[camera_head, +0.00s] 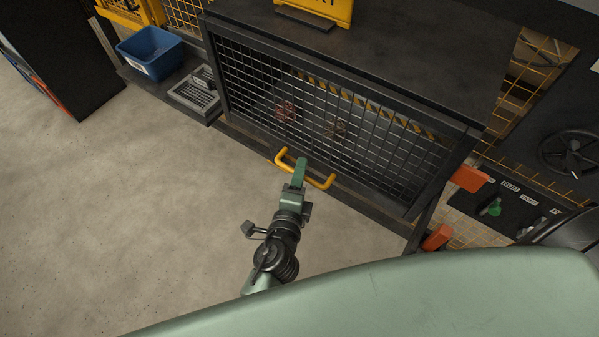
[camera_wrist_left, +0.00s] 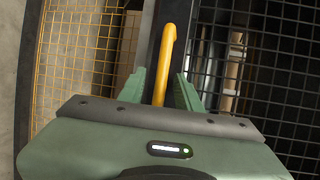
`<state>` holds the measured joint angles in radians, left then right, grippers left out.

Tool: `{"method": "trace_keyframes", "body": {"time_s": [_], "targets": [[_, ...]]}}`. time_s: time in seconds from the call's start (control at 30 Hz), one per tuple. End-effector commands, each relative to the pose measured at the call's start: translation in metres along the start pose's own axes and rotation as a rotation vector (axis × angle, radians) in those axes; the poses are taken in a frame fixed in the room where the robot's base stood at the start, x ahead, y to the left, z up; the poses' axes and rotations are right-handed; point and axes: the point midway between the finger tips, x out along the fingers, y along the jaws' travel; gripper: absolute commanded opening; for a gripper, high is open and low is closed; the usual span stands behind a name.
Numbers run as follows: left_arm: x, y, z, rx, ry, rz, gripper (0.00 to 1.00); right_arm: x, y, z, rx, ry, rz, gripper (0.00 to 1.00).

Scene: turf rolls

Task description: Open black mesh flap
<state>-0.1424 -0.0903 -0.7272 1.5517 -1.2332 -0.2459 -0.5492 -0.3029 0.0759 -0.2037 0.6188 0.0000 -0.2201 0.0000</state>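The black mesh flap (camera_head: 310,112) covers the front of a dark cabinet and looks shut. A yellow bar handle (camera_head: 284,154) is at its lower edge. My left gripper (camera_head: 300,168) is at the handle's middle. In the left wrist view the yellow handle (camera_wrist_left: 166,60) runs between the two green fingers of my left gripper (camera_wrist_left: 160,90). The fingers stand apart around it, with a gap on the left side; the right finger is close to the bar, and contact cannot be told. My right gripper is not in view.
The cabinet's dark top (camera_head: 400,45) carries a yellow sign (camera_head: 325,8). A blue bin (camera_head: 150,52) and a grey crate (camera_head: 194,95) are to the left. Orange blocks (camera_head: 468,178) and a black handwheel (camera_head: 572,154) are at the right. The concrete floor (camera_head: 130,210) at left is clear.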

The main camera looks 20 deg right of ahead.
Motion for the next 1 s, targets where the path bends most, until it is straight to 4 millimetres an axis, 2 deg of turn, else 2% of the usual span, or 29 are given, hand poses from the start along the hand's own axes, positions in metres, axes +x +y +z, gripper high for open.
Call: {"method": "trace_keyframes", "body": {"time_s": [0.17,0.2,0.3,0.33,1.0], "targets": [[0.0003,0.0002,0.0,0.0,0.0,0.0,0.34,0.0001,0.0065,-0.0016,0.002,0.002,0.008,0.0],[0.0002,0.0002,0.0,0.0,0.0,0.0,0.31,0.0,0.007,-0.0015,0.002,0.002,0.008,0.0],[0.0001,0.0001,0.0,-0.001,0.0,0.0,0.03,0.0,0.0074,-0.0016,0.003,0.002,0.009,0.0],[0.0001,0.0001,0.0,-0.001,0.0,0.0,0.0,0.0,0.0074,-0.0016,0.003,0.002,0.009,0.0],[-0.0001,0.0005,-0.0001,-0.001,0.0,0.001,0.0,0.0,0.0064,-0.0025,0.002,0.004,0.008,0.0]]}}
